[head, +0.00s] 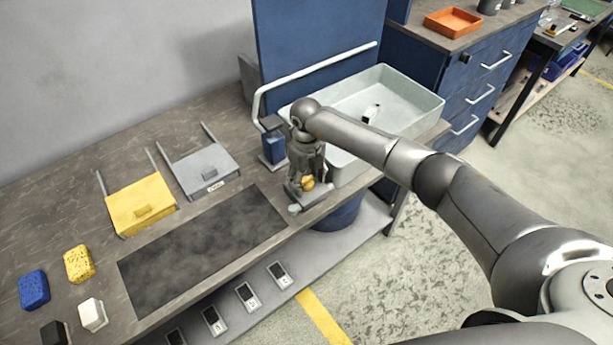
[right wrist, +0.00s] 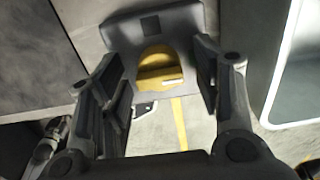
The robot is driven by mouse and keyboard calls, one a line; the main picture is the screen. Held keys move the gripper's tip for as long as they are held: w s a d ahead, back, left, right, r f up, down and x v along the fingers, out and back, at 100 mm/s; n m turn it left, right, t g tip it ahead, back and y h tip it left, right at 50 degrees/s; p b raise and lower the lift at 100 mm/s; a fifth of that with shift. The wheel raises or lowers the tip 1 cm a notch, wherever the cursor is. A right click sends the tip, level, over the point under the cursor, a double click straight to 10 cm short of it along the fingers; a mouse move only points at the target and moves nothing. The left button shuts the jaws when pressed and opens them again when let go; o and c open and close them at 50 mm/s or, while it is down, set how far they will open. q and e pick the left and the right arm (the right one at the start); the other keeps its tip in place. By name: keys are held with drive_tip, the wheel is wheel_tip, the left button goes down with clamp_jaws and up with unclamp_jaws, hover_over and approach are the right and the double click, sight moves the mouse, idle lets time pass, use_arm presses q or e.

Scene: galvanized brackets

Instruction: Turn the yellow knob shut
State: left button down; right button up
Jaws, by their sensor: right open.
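The yellow knob (head: 308,183) sits on a small grey mount (head: 312,196) at the front edge of the counter, beside the basin. My right gripper (head: 308,172) is above the knob, pointing down, and partly hides it. In the right wrist view the knob (right wrist: 160,70) shows as a round yellow piece with a raised grip bar running across the picture. The open fingers of my right gripper (right wrist: 163,95) stand on its left and right, with a visible gap on each side. My left gripper is not in view.
A pale basin (head: 405,100) stands right of the knob. Left are a dark mat (head: 200,245), yellow (head: 140,205) and grey (head: 205,170) panels, and sponges (head: 79,264).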

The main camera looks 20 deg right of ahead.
drive_tip(key=shift+f, duration=0.15)
drive_tip(key=c, duration=1.1)
drive_tip(key=shift+o, duration=0.2)
drive_tip(key=shift+f+n+b, duration=0.15)
drive_tip(key=shift+n+b, duration=0.45)
drive_tip(key=shift+b, duration=0.35)
drive_tip(key=n+b, duration=1.2)
drive_tip(key=b, duration=0.2)
drive_tip(key=shift+r+n+b, duration=0.2)
drive_tip(key=shift+n+b, duration=1.25)
drive_tip(key=shift+n, duration=0.85)
drive_tip(key=o, duration=1.1)
drive_tip(key=shift+c, duration=0.2)
